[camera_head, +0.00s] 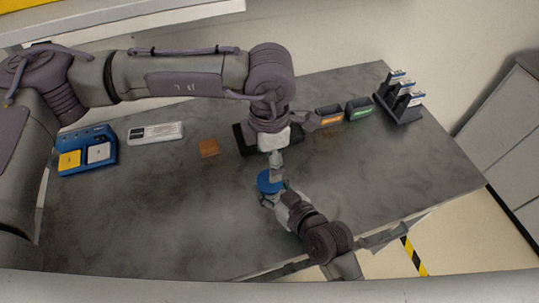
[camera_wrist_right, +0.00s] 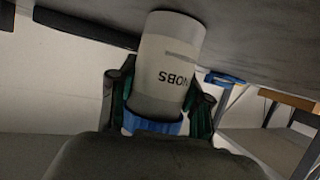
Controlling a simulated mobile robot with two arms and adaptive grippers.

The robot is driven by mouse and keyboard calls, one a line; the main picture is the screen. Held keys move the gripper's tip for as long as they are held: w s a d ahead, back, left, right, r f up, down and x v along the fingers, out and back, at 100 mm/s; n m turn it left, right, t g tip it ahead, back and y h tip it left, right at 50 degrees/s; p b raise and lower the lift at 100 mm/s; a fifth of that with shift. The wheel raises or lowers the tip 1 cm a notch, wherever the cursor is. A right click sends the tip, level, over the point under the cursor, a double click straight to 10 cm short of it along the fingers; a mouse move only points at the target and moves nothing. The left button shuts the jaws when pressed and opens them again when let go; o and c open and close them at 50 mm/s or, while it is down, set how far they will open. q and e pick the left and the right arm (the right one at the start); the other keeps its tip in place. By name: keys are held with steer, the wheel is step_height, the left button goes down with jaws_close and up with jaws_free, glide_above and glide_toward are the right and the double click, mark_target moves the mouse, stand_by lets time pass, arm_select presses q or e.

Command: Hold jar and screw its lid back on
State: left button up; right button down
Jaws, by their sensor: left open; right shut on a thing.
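The jar (camera_wrist_right: 170,60) is a pale cylinder with dark lettering, standing at the table; the right wrist view shows it upside down. The blue lid (camera_head: 268,181) is at the jar's top and also shows in the right wrist view (camera_wrist_right: 152,123). I cannot tell whether its thread is engaged.
A dark object sits behind my left gripper. The front left is clear.

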arm_select(q)
steer(key=shift+f, duration=4)
steer(key=c, duration=1)
steer(key=o, duration=1.4)
steer(key=shift+c, duration=0.2)
steer(key=shift+r, duration=0.1)
step_height(320, 180, up, 12)
